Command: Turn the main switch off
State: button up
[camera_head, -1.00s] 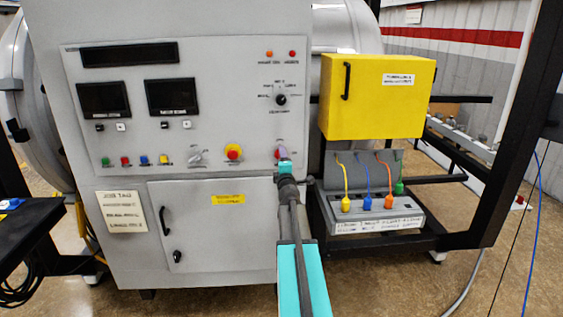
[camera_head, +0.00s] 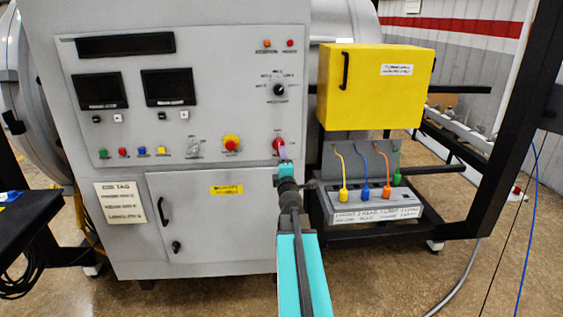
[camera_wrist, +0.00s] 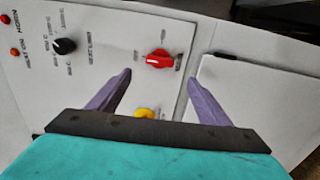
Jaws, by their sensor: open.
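The main switch is a red rotary knob (camera_head: 279,143) low on the right side of the grey control panel. It also shows in the wrist view (camera_wrist: 158,60), where it lies ahead of and between my two purple fingertips. My gripper (camera_head: 284,156) is open and empty, with its tips just below and in front of the switch in the head view. In the wrist view my gripper (camera_wrist: 158,77) has its fingers wide apart, and no contact with the knob is visible. The knob's lower edge is close to the fingertips in the head view.
A yellow box (camera_head: 375,88) and a grey unit with colored cables (camera_head: 370,207) stand to the right. A cabinet door (camera_head: 215,225) lies below.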

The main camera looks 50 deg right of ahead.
jog(key=shift+s+a, duration=0.45)
jog(key=shift+s, duration=0.05)
dwell(0.4)
